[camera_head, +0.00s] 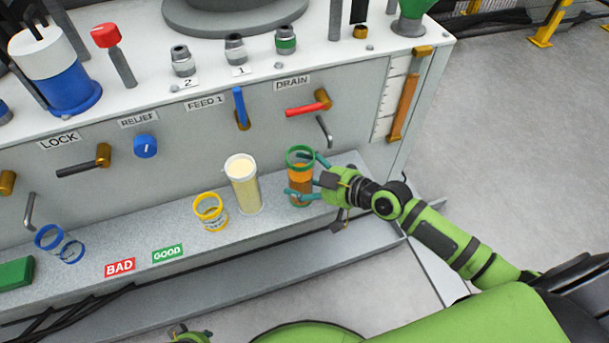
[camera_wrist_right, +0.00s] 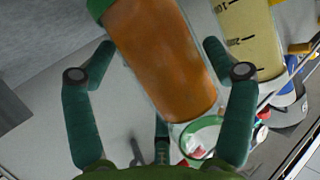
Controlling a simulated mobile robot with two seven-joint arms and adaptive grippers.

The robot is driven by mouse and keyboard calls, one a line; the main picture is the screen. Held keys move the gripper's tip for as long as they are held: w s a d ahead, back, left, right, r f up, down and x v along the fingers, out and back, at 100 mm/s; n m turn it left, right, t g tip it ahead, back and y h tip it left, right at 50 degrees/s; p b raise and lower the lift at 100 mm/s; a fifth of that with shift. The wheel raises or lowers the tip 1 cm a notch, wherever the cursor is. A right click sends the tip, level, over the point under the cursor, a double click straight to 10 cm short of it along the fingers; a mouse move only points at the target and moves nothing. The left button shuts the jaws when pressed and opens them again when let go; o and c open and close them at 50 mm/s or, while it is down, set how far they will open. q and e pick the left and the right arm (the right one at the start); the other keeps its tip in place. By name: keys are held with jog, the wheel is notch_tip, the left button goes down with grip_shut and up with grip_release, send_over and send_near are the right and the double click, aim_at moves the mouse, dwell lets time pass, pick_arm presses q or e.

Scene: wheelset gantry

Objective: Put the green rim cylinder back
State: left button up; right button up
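The green rim cylinder (camera_head: 301,180) is a clear tube with orange-brown contents, standing upright on the grey ledge below the panel. It fills the upper middle of the right wrist view (camera_wrist_right: 160,55). My right gripper (camera_head: 308,176) reaches in from the right, with teal fingers on both sides of the tube. In the right wrist view the fingers (camera_wrist_right: 160,60) look spread, with narrow gaps beside the tube; contact is not clear.
A white-rimmed cylinder (camera_head: 243,184) with pale yellow contents stands close left of the green one. A yellow-rimmed cylinder (camera_head: 210,212) and a blue-rimmed one (camera_head: 60,243) are further left. GOOD (camera_head: 167,253) and BAD (camera_head: 119,267) labels mark the ledge. The DRAIN handle (camera_head: 305,108) juts out above.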

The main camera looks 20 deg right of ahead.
dwell(0.4)
jog(key=shift+r, duration=0.2)
pick_arm(q)
jog(key=shift+s+a+f+p, duration=0.1)
jog(key=shift+s+f+p, duration=0.35)
jog(key=shift+f, duration=0.35)
jog(key=shift+s+a+f+p, duration=0.1)
jog(key=shift+s+f+p, duration=0.15)
jog(key=shift+s+f, duration=0.4)
pick_arm(e)
jog(key=v, duration=1.2)
